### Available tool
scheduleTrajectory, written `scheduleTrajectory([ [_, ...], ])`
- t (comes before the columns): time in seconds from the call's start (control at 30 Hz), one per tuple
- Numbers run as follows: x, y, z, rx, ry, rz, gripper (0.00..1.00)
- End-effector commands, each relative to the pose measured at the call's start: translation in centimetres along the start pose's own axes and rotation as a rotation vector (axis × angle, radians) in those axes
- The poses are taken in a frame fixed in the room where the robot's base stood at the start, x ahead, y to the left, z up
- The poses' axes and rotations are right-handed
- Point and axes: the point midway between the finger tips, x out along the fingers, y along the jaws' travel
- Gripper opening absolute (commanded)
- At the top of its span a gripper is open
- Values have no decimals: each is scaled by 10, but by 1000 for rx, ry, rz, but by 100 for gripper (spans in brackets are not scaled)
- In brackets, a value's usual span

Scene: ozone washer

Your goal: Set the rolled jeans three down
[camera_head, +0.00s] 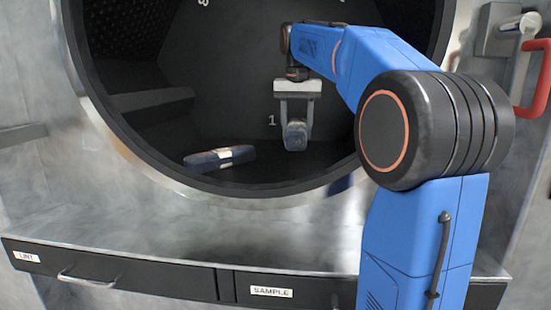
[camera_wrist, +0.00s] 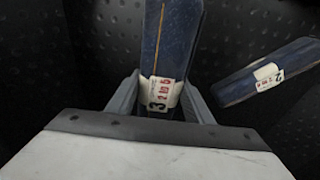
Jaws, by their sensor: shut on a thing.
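The rolled jeans three (camera_wrist: 172,45), a dark blue roll with a white band marked 3, is between my gripper's fingers in the wrist view. In the head view the roll (camera_head: 295,135) shows end-on at the fingertips, inside the dark washer drum. My gripper (camera_head: 294,122) points down and is shut on it; the fingers also show in the wrist view (camera_wrist: 160,96). The roll is low in the drum, close to its floor; I cannot tell whether it touches.
Another rolled jeans (camera_head: 220,157) with a band marked 2 lies on the drum floor to the left; in the wrist view it is on the right (camera_wrist: 268,74). The round metal drum rim (camera_head: 240,200) surrounds the opening. A red handle (camera_head: 534,78) is at right.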

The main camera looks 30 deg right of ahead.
Motion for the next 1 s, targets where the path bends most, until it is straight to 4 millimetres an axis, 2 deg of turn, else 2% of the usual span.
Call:
scheduleTrajectory([
  [0.2,34,0,6,0,0,0,14],
  [0.47,53,0,8,0,-1,0,14],
  [0.7,83,0,13,0,-1,0,14],
  [0.8,89,0,14,0,0,0,14],
  [1.0,89,0,14,0,1,0,14],
])
